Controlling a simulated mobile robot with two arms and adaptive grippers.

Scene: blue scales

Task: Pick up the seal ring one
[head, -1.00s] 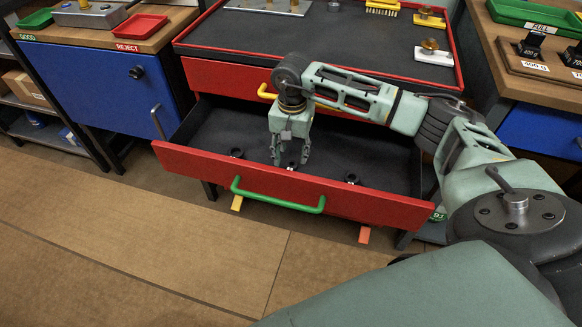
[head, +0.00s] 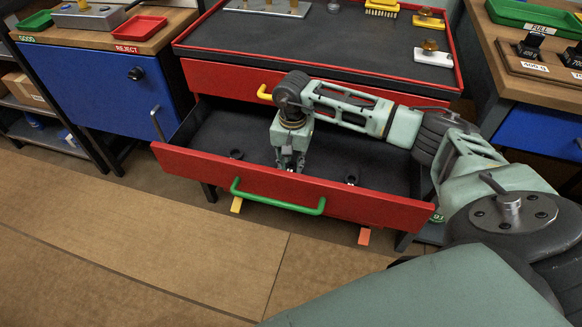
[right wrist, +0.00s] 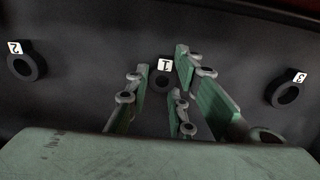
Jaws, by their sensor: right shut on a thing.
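Seal ring one (right wrist: 162,82), a small black ring with a white tag reading 1, is in the open red drawer (head: 230,178). In the right wrist view it sits between the fingers of my right gripper (right wrist: 164,68). In the head view my right gripper (head: 290,166) points down into the drawer near its front wall, shut on the ring, which its fingers and the wall hide. I cannot tell any gap between the ring and the drawer floor. My left gripper is not in view.
Ring two (right wrist: 27,66) and ring three (right wrist: 287,93) lie to either side in the drawer. The drawer's front wall with its green handle (head: 277,203) is close in front of the gripper. The dark bench top (head: 310,40) is above and behind the drawer.

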